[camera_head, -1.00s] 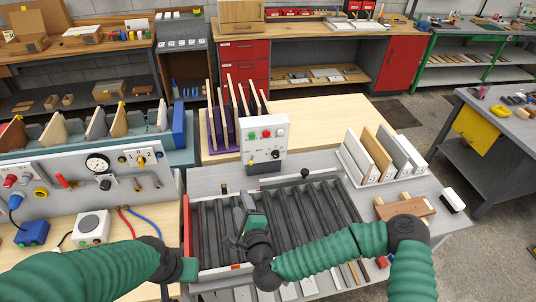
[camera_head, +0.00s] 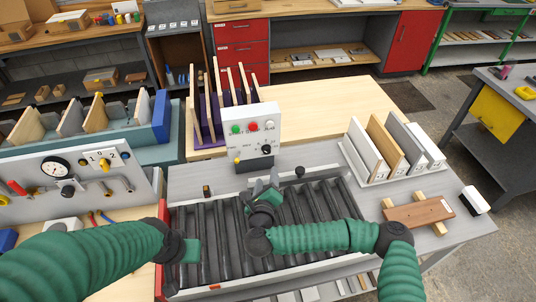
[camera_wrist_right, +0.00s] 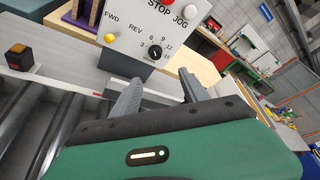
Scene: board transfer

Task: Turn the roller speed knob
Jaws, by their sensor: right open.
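The white control box (camera_head: 262,122) stands behind the roller conveyor, with green, red and white buttons on top of its face. The black roller speed knob (camera_head: 267,149) is low on that face. In the right wrist view the knob (camera_wrist_right: 155,52) sits among the numbers 3, 6, 9 and 12, right of a yellow FWD/REV selector (camera_wrist_right: 110,38). My right gripper (camera_head: 266,184) is open and empty above the rollers, in front of the box. Its two fingers (camera_wrist_right: 160,82) point at the knob, apart from it. My left gripper (camera_head: 192,250) is over the conveyor's left side; its jaws are unclear.
The roller conveyor (camera_head: 218,222) fills the middle. A rack of upright boards (camera_head: 392,150) stands right of the box, and a purple rack (camera_head: 207,120) holds boards behind it. A brown board on wooden strips (camera_head: 420,213) lies at right. A grey panel (camera_head: 80,182) stands left.

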